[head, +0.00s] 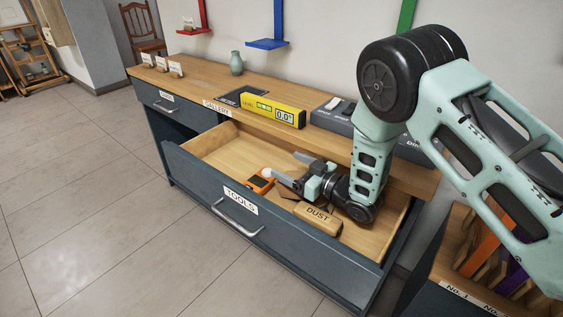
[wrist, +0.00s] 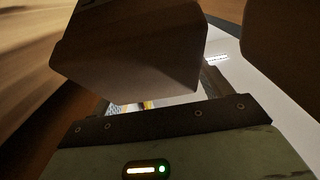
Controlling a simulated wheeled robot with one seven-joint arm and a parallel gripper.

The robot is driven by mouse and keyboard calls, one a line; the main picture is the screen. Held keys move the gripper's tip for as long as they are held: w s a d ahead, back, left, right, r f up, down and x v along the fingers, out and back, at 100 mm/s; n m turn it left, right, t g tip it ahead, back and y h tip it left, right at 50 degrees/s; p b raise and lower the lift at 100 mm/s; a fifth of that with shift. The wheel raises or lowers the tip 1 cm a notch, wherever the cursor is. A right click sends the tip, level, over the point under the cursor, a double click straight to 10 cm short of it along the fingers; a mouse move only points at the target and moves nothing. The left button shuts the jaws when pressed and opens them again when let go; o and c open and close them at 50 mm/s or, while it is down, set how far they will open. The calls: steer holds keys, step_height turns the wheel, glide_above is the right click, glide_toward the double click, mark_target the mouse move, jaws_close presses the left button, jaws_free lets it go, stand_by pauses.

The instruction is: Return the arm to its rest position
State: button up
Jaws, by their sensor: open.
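My arm reaches in from the right in the head view, and my gripper (head: 286,168) is low inside the open drawer labelled TOOLS (head: 185,163). The gripper is open, its fingers pointing left. A small orange and dark tool (head: 262,181) lies at the fingers' lower side; I cannot tell if they touch. A wooden block marked DUST (head: 317,219) lies in front of the wrist.
The drawer front with its handle (head: 238,219) stands pulled out from the workbench (head: 190,84). On the bench are a yellow level (head: 272,109), a grey case (head: 333,117) and a small vase (head: 236,63). A slotted rack (head: 465,262) stands at right. The floor at left is clear.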

steer(key=shift+v, duration=1.55)
steer(key=shift+o, duration=0.4)
steer(key=shift+a+r, duration=0.1)
steer(key=shift+r, duration=0.05)
